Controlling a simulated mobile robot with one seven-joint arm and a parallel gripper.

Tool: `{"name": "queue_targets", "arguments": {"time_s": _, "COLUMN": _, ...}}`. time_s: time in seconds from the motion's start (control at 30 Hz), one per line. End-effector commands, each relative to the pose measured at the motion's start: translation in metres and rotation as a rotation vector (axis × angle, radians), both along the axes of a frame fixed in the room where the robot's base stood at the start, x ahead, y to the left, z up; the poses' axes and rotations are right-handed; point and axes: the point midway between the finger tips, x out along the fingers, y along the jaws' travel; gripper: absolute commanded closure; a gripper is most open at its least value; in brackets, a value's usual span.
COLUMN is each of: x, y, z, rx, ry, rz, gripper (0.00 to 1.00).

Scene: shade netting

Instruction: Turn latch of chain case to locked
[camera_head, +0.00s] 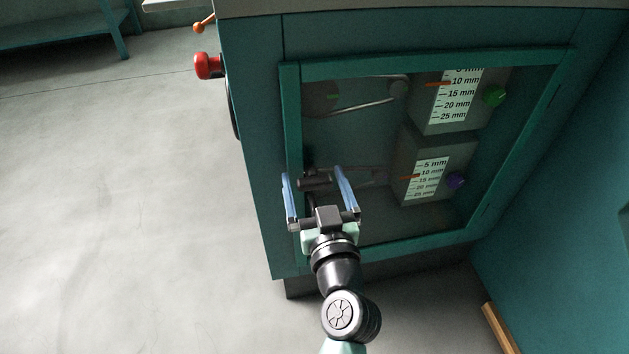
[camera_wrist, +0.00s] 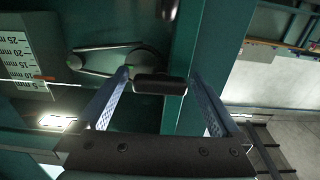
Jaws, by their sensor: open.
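The chain case (camera_head: 292,120) is a teal cabinet front with a framed clear window. Its latch (camera_head: 313,184) is a short dark bar at the left side of the window frame. In the wrist view the latch (camera_wrist: 160,84) lies crosswise between my fingertips, its left end close to the left finger; I cannot tell whether they touch. My gripper (camera_head: 313,172) is open around the latch; its two blue fingers also show in the wrist view (camera_wrist: 160,78). The latch's mount is partly hidden.
A red knob (camera_head: 207,66) and an orange lever (camera_head: 204,22) jut from the cabinet's left side. The floor at left is clear.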

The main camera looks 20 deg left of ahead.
Motion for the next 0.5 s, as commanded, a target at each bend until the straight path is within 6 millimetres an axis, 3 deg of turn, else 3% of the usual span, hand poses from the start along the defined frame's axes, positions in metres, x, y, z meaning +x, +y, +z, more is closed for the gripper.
{"name": "queue_targets", "arguments": {"time_s": 0.07, "x": -0.0001, "y": 0.0, "z": 0.0, "rx": 0.0, "ry": 0.0, "rz": 0.0, "gripper": 0.04}}
{"name": "queue_targets", "arguments": {"time_s": 0.5, "x": -0.0004, "y": -0.0001, "z": -0.0001, "rx": 0.0, "ry": 0.0, "rz": 0.0, "gripper": 0.81}}
